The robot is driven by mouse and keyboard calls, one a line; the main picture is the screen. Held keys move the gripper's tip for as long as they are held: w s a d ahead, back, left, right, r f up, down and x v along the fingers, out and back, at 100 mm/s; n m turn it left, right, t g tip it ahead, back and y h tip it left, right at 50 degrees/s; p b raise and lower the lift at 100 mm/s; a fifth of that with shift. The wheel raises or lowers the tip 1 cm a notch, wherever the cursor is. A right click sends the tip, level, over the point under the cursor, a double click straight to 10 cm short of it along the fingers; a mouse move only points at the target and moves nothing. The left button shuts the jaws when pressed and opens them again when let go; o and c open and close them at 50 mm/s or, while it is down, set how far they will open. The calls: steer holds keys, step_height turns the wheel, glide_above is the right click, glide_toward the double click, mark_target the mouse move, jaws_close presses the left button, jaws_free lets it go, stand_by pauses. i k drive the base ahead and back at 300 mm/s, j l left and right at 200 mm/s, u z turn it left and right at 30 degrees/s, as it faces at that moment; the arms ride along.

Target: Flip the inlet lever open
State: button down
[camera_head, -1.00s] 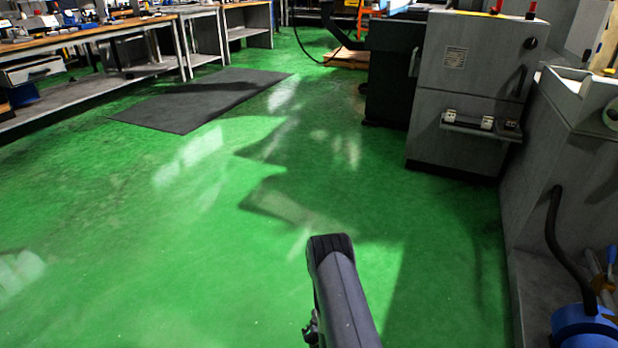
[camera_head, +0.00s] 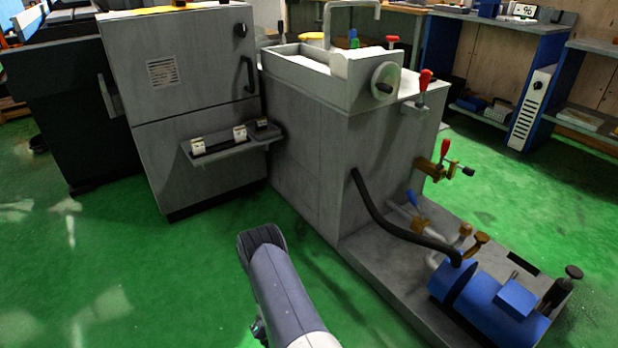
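Several levers show on and beside the grey grinder machine (camera_head: 290,150), and I cannot tell which one is the inlet lever. A blue lever (camera_head: 412,199) sits on a pipe behind the black hose. A yellow-brown handle (camera_head: 482,239) stands above the blue pump (camera_head: 490,300). A red-handled lever (camera_head: 445,148) is on a brass valve at the machine's side, and another red lever (camera_head: 424,80) is higher up. My arm link reaches up from the bottom centre, apart from the machine. My gripper is not in view.
A black hose (camera_head: 385,225) curves from the machine to the pump on a low grey base plate (camera_head: 375,255). A grey cabinet (camera_head: 185,110) with a small shelf (camera_head: 225,145) stands left. Green floor (camera_head: 150,270) is clear at front left. Blue-sided benches (camera_head: 540,100) stand behind.

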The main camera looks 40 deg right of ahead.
mark_target(411, 196)
steer(key=i+z, duration=0.3)
steer(key=i, duration=0.2)
steer(key=i+j+z, duration=0.25)
steer(key=i, duration=0.3)
steer(key=i+l+z, duration=0.1)
steer(key=z, duration=0.3)
steer(key=i+z, duration=0.2)
steer(key=z, duration=0.2)
steer(key=i+l+z, duration=0.1)
steer(key=z, duration=0.25)
steer(key=i+z, duration=0.2)
steer(key=z, duration=0.2)
steer(key=i+z, duration=0.2)
steer(key=i, duration=0.2)
